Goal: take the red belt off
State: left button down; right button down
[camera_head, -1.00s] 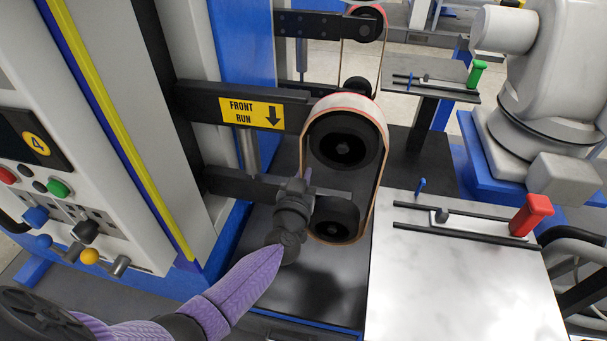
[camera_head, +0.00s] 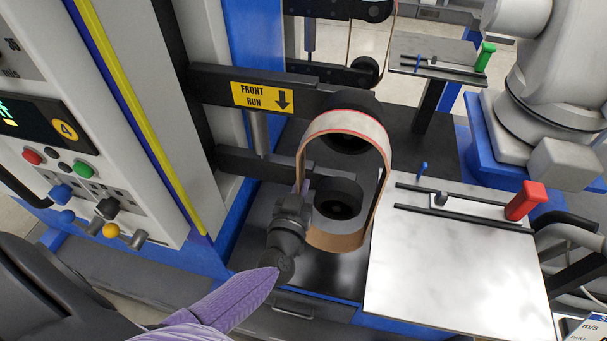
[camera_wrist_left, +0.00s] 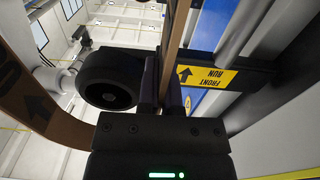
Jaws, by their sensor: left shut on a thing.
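The belt (camera_head: 377,133) is a tall loop, pale outside with red edges and tan inside. My left gripper (camera_head: 303,188) is shut on its left run. In the head view the loop hangs in front of the upper black wheel (camera_head: 348,103), whose top shows above the belt. The lower black wheel (camera_head: 338,199) shows through the loop; I cannot tell whether the belt is fully clear of it. In the left wrist view the belt (camera_wrist_left: 176,35) runs between my left gripper's fingers (camera_wrist_left: 165,95), beside a black wheel (camera_wrist_left: 108,92). My right gripper is not in view.
A black arm with a yellow FRONT RUN sign (camera_head: 262,96) is behind the belt. A pale table (camera_head: 460,280) with a red-handled slide (camera_head: 526,200) stands at right. A control panel (camera_head: 60,170) is at left. A second belt (camera_head: 390,40) is at the back.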

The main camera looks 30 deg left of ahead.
pick_arm(q)
jog(key=p+v, duration=0.3)
jog(key=v, duration=0.7)
jog(key=shift+s, duration=0.25)
jog(key=c, duration=1.3)
grip_release()
jog(key=shift+d, duration=0.1)
grip_shut()
